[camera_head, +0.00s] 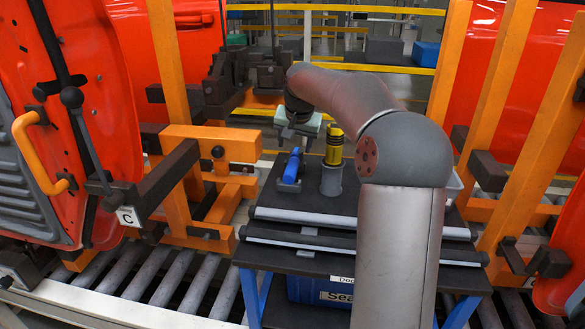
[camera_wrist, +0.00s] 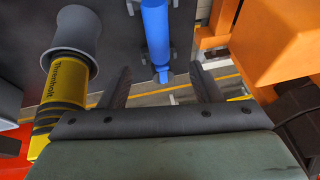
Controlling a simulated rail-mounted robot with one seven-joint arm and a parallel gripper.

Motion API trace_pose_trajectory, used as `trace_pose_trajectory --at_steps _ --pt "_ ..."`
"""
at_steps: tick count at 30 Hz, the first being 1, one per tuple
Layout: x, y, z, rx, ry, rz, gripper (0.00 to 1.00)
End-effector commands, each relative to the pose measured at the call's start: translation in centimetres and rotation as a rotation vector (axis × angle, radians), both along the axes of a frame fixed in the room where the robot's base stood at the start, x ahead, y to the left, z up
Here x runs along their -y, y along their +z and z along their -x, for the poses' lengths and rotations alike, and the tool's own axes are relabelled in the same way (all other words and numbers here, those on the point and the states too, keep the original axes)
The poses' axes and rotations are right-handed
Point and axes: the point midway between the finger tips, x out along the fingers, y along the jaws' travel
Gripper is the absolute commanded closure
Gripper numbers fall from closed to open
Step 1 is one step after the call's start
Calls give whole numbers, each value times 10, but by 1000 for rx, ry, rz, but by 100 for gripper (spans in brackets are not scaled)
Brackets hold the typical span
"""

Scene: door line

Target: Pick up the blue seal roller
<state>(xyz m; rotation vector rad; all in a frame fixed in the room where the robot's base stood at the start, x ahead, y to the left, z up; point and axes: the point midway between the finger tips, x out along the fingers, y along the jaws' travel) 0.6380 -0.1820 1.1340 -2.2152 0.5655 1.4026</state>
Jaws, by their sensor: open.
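The blue seal roller (camera_head: 292,166) is at the left of the dark cart top in the head view. In the wrist view the blue seal roller (camera_wrist: 157,32) lies at the top centre, held at its sides by dark clips, its narrow end pointing down toward my gripper. My gripper (camera_wrist: 161,82) is open, with two dark fingers spread and nothing between them. The roller's narrow end shows just beyond the fingers, in line with the gap. In the head view my gripper (camera_head: 296,138) is above and behind the roller; its fingers are small there.
A yellow-and-black tube (camera_head: 334,143) stands in a grey cup (camera_head: 331,180) right of the roller. Orange frame parts (camera_head: 205,150) and a red door (camera_head: 85,110) stand to the left. The cart top (camera_head: 300,203) is clear in front of the roller.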

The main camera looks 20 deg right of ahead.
Motion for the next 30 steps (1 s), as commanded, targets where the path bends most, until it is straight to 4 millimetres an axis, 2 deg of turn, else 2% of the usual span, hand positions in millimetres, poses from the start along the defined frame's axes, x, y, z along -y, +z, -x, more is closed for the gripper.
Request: trace_pose_trajectory --at_steps 1,6,14,21,24,30 --pt "0 -11 -4 -4 2 -4 42" --pt "3 -36 -16 -2 2 -2 42" --pt "5 -54 -21 -2 3 -2 42" --pt "10 -88 -31 -2 4 -1 42" --pt "11 -95 -34 -1 3 -1 42" --pt "11 -96 -35 0 2 0 42"
